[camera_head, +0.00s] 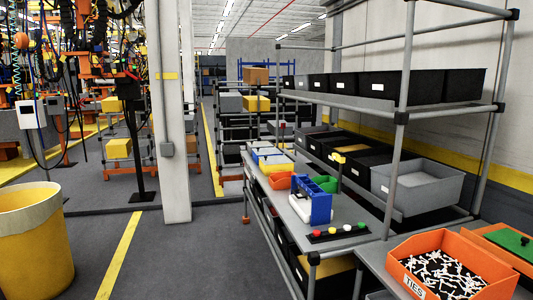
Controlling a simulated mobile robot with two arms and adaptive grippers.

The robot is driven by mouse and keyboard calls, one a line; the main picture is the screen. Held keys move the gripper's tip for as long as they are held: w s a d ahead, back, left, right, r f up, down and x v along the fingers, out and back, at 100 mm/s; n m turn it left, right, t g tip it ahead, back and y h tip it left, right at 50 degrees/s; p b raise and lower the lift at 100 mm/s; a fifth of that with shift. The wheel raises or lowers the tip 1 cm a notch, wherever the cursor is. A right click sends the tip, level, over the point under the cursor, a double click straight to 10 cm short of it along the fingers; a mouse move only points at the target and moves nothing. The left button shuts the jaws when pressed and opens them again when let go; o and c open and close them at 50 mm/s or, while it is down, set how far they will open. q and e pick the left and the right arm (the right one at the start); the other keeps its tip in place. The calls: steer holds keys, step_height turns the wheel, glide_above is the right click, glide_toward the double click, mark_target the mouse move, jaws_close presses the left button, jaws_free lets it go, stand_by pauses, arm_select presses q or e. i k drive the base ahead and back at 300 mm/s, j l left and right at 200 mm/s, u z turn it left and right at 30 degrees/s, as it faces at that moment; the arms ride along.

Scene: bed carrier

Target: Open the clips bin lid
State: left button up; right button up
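An orange bin with a green lid (512,240) sits at the right edge of the picture, partly cut off. Its lid lies flat with a small dark knob on it. No clips label is readable on it, so I cannot tell for sure that it is the clips bin. In front and to its left, an open orange bin labelled TIES (412,284) holds many white ties. Neither of my grippers is in view.
A grey workbench (350,212) carries a blue-and-white holder (312,205) and a strip of coloured buttons (338,232). A grey rack post (398,130) rises before the shelved bins. A yellow barrel (35,245) stands left. The floor between is clear.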

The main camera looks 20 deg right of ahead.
mark_target(258, 151)
steer(key=i+z, duration=0.3)
steer(key=i, duration=2.8)
steer(key=l+z, duration=0.05)
steer(key=l, duration=0.05)
